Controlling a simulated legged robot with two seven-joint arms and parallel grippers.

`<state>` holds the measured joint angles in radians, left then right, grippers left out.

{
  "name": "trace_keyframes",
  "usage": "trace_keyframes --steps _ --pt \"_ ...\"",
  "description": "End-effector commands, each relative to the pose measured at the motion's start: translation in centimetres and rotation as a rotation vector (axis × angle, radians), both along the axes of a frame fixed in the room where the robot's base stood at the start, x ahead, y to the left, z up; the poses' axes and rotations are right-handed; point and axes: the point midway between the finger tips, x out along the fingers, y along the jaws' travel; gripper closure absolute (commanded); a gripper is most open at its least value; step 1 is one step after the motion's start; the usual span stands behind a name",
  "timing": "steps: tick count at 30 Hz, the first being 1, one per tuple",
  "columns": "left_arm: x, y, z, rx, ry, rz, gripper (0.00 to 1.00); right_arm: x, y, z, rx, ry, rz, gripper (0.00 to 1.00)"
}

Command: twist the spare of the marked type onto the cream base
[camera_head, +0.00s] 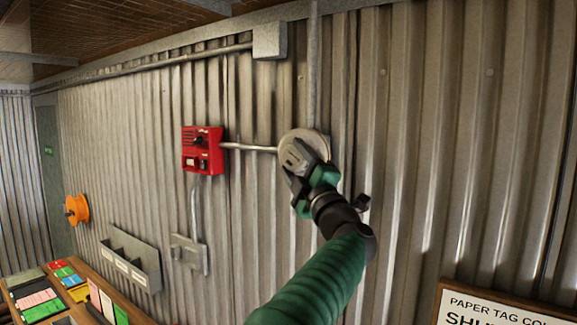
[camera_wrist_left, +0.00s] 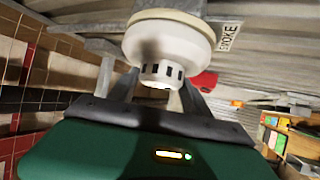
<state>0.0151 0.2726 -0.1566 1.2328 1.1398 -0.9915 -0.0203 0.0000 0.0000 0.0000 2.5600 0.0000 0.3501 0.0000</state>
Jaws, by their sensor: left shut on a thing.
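The round cream base (camera_head: 317,142) is on the corrugated wall, partly hidden behind my left gripper (camera_head: 302,166). In the left wrist view the cream base (camera_wrist_left: 172,19) has a white slotted detector head (camera_wrist_left: 163,68) against its face. My left gripper (camera_wrist_left: 158,92) is shut on the detector head, one grey finger on each side. I cannot tell whether the head is locked into the base. A label reading SMOKE (camera_wrist_left: 229,37) is on the wall beside the base. My right gripper is not in view.
A red control box (camera_head: 203,150) is left of the base, joined by a pipe. A grey wall bin (camera_head: 130,262), an orange reel (camera_head: 77,209) and a table with coloured cards (camera_head: 65,290) are at lower left. A framed sign (camera_head: 505,303) is at lower right.

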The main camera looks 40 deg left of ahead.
Motion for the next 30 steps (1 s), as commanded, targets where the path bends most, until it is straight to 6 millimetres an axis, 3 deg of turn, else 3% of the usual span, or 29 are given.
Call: trace_keyframes --steps 4,5,10,22,26,30 --pt "0.4 -0.6 0.3 0.006 0.001 -0.015 0.89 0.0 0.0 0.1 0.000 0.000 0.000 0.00" --pt "0.4 -0.6 0.3 0.006 0.001 -0.015 0.42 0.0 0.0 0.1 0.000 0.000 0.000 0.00" --pt "0.3 -0.4 0.2 0.004 0.001 -0.011 0.20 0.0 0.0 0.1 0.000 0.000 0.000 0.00" --pt "0.0 -0.1 -0.5 -0.002 0.001 -0.006 0.18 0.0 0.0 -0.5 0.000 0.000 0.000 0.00" --pt "-0.9 -2.0 -1.8 -0.002 0.000 -0.009 0.18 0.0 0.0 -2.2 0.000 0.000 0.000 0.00" --pt "-2.6 -5.4 -3.6 -0.001 -0.002 -0.011 0.18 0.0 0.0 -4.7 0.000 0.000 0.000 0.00"
